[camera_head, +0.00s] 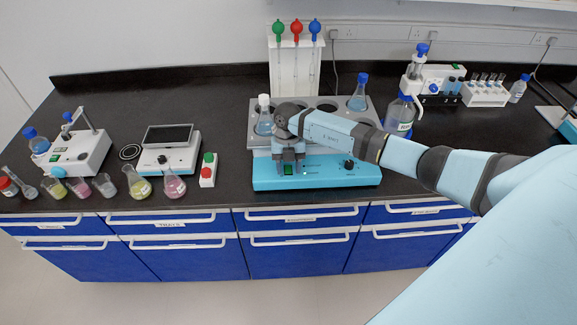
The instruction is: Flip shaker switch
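The shaker (331,178) stands at the front middle of the black bench. It has a light-blue base and a grey top plate with round holes. A small green switch (289,170) sits at the left of its front face, and a dark knob (348,164) sits at the right. My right gripper (289,172) points down at the front left of the shaker. Its fingers look apart, with the green switch showing between them. I cannot tell whether they touch the switch or which way it is tipped. My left gripper is not in view.
Flasks (357,93) stand in the shaker plate; a white-capped one (264,115) is beside my gripper. A red-and-green button box (208,170), a scale (168,150) and several flasks stand left. A pipette stand (294,75) is behind. Bottles and a tube rack (485,93) stand right.

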